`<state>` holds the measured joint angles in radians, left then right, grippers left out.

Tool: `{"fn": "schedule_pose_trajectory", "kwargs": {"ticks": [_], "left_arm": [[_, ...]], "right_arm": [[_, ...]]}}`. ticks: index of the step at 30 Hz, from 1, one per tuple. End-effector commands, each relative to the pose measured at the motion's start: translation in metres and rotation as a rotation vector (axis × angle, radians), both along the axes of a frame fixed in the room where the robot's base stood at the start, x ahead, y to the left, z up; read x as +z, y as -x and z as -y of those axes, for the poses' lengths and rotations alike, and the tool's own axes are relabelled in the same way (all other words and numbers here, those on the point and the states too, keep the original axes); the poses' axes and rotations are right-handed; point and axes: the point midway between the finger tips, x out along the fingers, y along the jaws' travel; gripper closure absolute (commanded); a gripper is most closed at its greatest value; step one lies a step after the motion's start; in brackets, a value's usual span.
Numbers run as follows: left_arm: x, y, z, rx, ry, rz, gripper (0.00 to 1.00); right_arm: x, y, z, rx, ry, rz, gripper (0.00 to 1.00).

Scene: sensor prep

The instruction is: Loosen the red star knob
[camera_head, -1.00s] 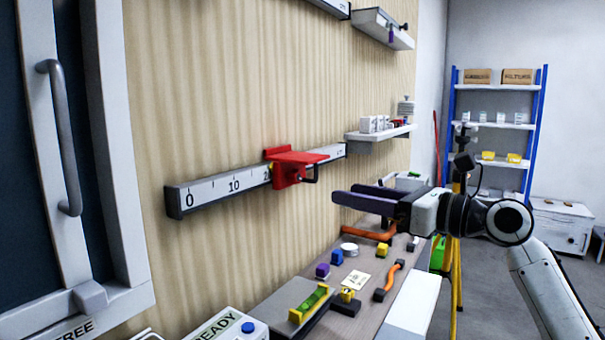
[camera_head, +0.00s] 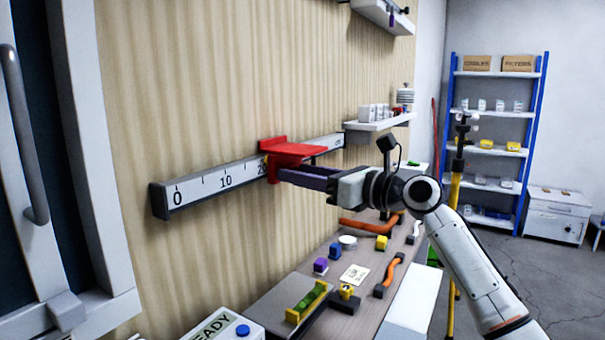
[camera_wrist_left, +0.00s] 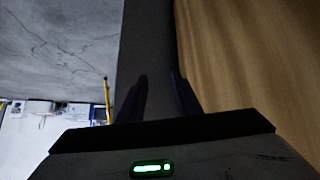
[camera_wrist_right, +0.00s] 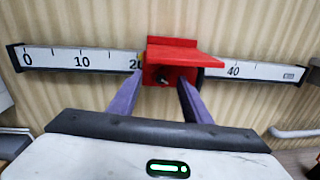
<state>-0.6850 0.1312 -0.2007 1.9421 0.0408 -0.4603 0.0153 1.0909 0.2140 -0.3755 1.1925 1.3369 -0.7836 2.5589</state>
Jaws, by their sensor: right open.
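The red carriage (camera_head: 287,150) sits on the white scale rail on the wall, just past the 20 mark. In the right wrist view the red carriage (camera_wrist_right: 185,57) has a flat shelf. Below it is a red front part with a dark centre (camera_wrist_right: 164,77); I cannot make out a star shape. My right gripper (camera_head: 290,178) is at the carriage's front. Its purple fingers are apart, one each side of the red part (camera_wrist_right: 160,88); contact is unclear. My left gripper (camera_wrist_left: 161,85) shows only in its own wrist view, fingers apart with nothing visible between them.
The scale rail (camera_head: 215,185) runs along the slatted wall. A wall shelf (camera_head: 372,125) holds white items beyond the rail. A framed door stands at the left.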

Motion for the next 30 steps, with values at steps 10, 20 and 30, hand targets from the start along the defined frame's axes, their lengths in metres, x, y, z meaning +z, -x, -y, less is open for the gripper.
{"fn": "schedule_pose_trajectory", "kwargs": {"ticks": [10,20,30], "left_arm": [[0.001,-0.003,-0.001,0.0,-0.002,0.005,0.69],[0.001,0.001,-0.001,0.001,-0.002,-0.004,0.69],[0.01,0.005,-0.005,0.008,-0.004,-0.013,0.69]], "right_arm": [[0.0,0.0,0.0,0.0,-0.001,0.001,0.74],[0.001,0.0,0.0,0.0,0.007,0.009,0.96],[0.002,0.0,0.0,-0.001,0.102,0.141,0.96]]}}
